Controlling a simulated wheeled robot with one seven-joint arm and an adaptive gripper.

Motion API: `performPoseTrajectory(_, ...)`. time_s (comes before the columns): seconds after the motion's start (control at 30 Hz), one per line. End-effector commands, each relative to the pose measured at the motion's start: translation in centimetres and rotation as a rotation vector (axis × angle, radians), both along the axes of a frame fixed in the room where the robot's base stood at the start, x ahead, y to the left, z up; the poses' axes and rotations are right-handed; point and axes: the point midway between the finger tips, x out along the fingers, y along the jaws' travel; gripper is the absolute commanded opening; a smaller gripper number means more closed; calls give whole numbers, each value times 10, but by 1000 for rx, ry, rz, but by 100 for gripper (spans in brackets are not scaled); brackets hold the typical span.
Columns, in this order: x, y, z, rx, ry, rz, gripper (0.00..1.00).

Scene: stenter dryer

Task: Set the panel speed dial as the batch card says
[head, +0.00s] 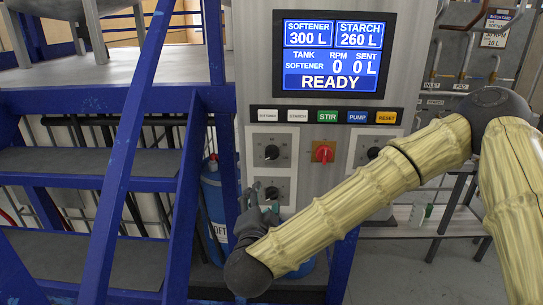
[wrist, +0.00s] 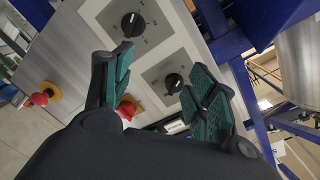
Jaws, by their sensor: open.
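The grey control panel (head: 308,190) carries a black dial (head: 272,152) at upper left, a lower black dial (head: 271,192), and another black dial (head: 373,153) at right, partly behind my arm. Their labels are too small to read, so I cannot tell which is speed. My gripper (head: 262,200) is at the lower left dial in the head view. In the wrist view, my open, empty gripper (wrist: 160,82) frames the panel, with the upper left dial (wrist: 174,83) between the fingers and the lower dial (wrist: 133,24) beyond.
The screen (head: 335,55) reads READY, softener tank, RPM 0, sent 0 L. A button row (head: 328,116) and red switch (head: 323,152) sit below it. A red stop knob (wrist: 40,98) shows in the wrist view. Blue stairs (head: 130,150) stand left; a blue drum (head: 215,200) sits beside the panel.

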Motion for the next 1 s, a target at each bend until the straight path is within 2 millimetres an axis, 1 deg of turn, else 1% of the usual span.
performPoseTrajectory(0.03, 2, -2, 27, 25, -29, -30, 57)
performPoseTrajectory(0.1, 3, -5, 51, 50, -59, -64, 57)
performPoseTrajectory(0.2, 3, -8, 70, 71, -81, -90, 57)
performPoseTrajectory(0.23, 4, -9, 72, 73, -85, -94, 57)
performPoseTrajectory(0.37, 11, -10, 75, 76, -87, -99, 57)
performPoseTrajectory(0.47, 24, -12, 76, 76, -86, -99, 57)
performPoseTrajectory(0.8, 78, -18, 76, 74, -84, -97, 57)
performPoseTrajectory(1.0, 100, -20, 74, 74, -85, -96, 57)
